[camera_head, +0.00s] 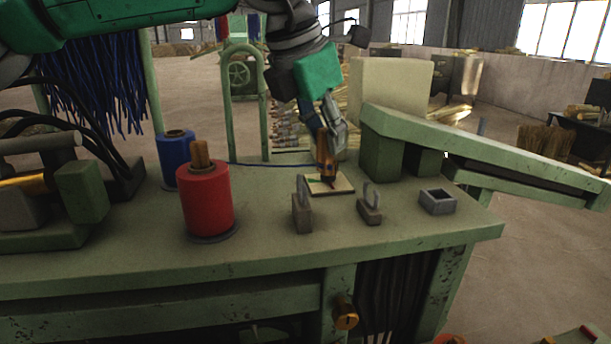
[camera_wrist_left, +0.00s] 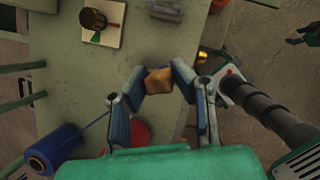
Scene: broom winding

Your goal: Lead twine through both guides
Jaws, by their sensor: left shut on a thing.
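My left gripper (camera_head: 329,150) reaches down over the back middle of the bench. In the left wrist view its fingers (camera_wrist_left: 158,85) are shut on a small brown wooden piece (camera_wrist_left: 158,81). Blue twine (camera_head: 262,165) runs from the blue spool (camera_head: 175,150) toward the gripper; the spool also shows in the wrist view (camera_wrist_left: 55,150). One guide (camera_head: 303,213) is a grey block with an upright plate, in front of the gripper. The second guide (camera_head: 370,207) stands to its right. Whether the twine touches either guide cannot be told.
A red spool (camera_head: 207,203) with a wooden peg stands left of the guides. A pale pad (camera_head: 343,187) lies under the gripper, with a brown knob (camera_wrist_left: 94,19) on it. A grey square holder (camera_head: 438,201) is at right. The front bench strip is clear.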

